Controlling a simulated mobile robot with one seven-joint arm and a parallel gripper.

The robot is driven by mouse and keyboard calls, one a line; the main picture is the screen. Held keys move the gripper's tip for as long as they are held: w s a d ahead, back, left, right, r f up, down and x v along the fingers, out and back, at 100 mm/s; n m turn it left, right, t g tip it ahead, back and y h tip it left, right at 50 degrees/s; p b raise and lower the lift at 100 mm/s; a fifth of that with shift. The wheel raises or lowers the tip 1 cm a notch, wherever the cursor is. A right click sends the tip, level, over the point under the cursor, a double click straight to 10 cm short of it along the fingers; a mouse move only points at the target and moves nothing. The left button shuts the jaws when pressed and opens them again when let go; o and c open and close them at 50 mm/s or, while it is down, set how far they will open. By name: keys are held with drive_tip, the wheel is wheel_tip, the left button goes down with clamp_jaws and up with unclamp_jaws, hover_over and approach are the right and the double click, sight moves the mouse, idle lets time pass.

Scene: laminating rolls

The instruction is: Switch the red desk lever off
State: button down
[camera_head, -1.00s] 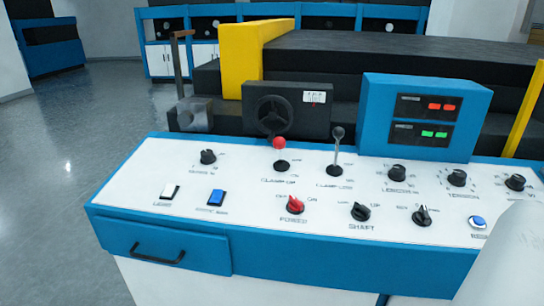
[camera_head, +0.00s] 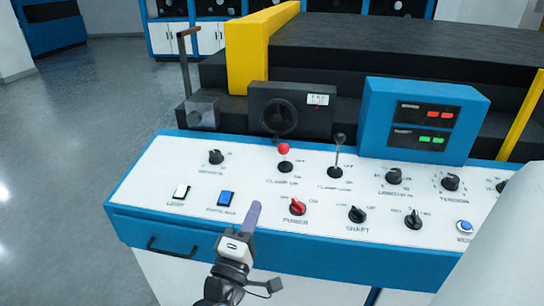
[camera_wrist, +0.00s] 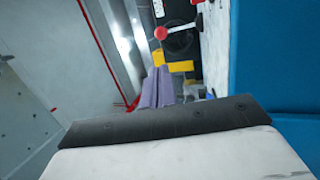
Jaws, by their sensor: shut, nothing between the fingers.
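The red lever (camera_head: 284,150), a short stem with a red ball on top, stands on the white desk panel above the CLAMP UP label. OFF and ON marks are beside it. It looks shorter than the dark-knobbed lever (camera_head: 339,142) to its right. In the wrist view, the red ball (camera_wrist: 160,33) is near the top, beyond the fingertips, on a stem sticking out from the panel. My gripper (camera_head: 254,207) is shut and empty, in front of and below the red lever, apart from it. Its purple-grey fingers (camera_wrist: 158,76) lie together in the wrist view.
The red POWER knob (camera_head: 297,207) is close to the right of my fingers, the blue button (camera_head: 226,198) to the left. Several black knobs and a blue display box (camera_head: 425,121) stand further right. A black handwheel unit (camera_head: 289,108) is behind the lever.

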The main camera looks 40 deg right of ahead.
sight(282, 152)
drive_tip(key=shift+s+d+f, duration=0.1)
drive_tip(key=shift+s+d, duration=0.15)
drive_tip(key=shift+d, duration=0.05)
drive_tip(key=shift+d+f+b, duration=0.1)
drive_tip(key=shift+b, duration=0.35)
drive_tip(key=b+x, duration=0.2)
drive_tip(key=b, duration=0.3)
drive_tip(key=shift+w, duration=0.15)
drive_tip(key=p+x, duration=0.4)
drive_tip(key=x, duration=0.7)
drive_tip(key=shift+r, duration=0.2)
drive_tip(key=shift+w+d, duration=0.1)
drive_tip(key=shift+d, duration=0.2)
drive_tip(key=shift+r, duration=0.2)
